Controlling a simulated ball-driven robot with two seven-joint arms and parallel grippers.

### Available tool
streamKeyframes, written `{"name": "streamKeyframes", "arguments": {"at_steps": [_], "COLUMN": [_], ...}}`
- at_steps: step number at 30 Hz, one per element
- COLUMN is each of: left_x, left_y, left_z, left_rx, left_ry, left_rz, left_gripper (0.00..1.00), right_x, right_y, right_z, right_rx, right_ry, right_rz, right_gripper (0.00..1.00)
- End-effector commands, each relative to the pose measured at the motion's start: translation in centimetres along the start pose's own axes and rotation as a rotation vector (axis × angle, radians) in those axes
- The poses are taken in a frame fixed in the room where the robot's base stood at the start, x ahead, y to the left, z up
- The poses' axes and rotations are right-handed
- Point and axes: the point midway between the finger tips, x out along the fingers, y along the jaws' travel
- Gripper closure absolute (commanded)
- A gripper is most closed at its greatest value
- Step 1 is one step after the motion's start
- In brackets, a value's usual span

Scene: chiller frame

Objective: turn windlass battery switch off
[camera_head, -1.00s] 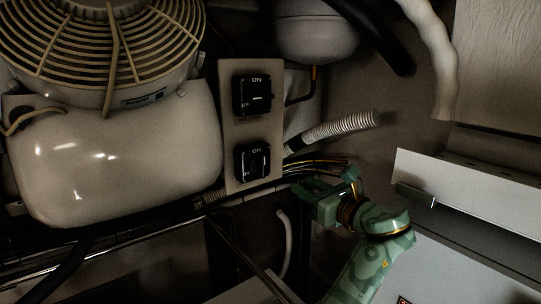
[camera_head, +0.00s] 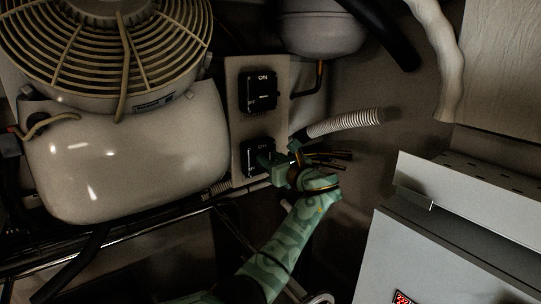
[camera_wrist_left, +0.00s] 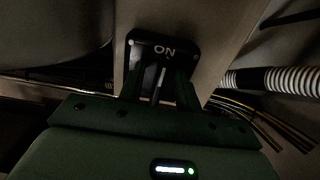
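Two black battery switches sit one above the other on a pale upright panel (camera_head: 237,118). The upper switch (camera_head: 262,80) is marked ON, and its white mark lies level. The lower switch (camera_head: 257,147) is partly covered by my left gripper (camera_head: 270,160); I cannot read a windlass label. In the left wrist view the lower switch (camera_wrist_left: 172,47) shows ON at its top, with its knob handle (camera_wrist_left: 159,83) pointing up towards ON. My left gripper's fingers (camera_wrist_left: 160,92) stand apart, one on each side of the handle; I cannot tell whether they touch it. My right gripper is not in view.
A cream compressor housing (camera_head: 130,150) with a fan guard (camera_head: 110,50) stands left of the panel. A ribbed white hose (camera_head: 345,122) and thin wires (camera_head: 330,157) run close to the gripper on the right. A white box (camera_head: 470,195) is at lower right.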

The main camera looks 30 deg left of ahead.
Motion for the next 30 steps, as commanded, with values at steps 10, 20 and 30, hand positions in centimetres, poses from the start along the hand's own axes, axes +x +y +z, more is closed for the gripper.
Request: {"name": "streamKeyframes", "arguments": {"at_steps": [10,20,30], "left_x": [0.36,0.31,0.26], "left_y": [0.03,0.03,0.23], "left_z": [-0.06,-0.07,-0.2], "left_rx": [0.0,-0.003,-0.126], "left_ry": [0.0,0.0,-0.001], "left_rz": [0.001,0.001,0.0], "left_gripper": [0.75,1.0,1.0], "right_x": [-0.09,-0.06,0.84], "right_y": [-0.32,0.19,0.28], "right_z": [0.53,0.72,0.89], "right_rx": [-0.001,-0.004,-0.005], "right_ry": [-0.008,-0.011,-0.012], "right_rz": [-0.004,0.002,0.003], "right_gripper": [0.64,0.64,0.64]}}
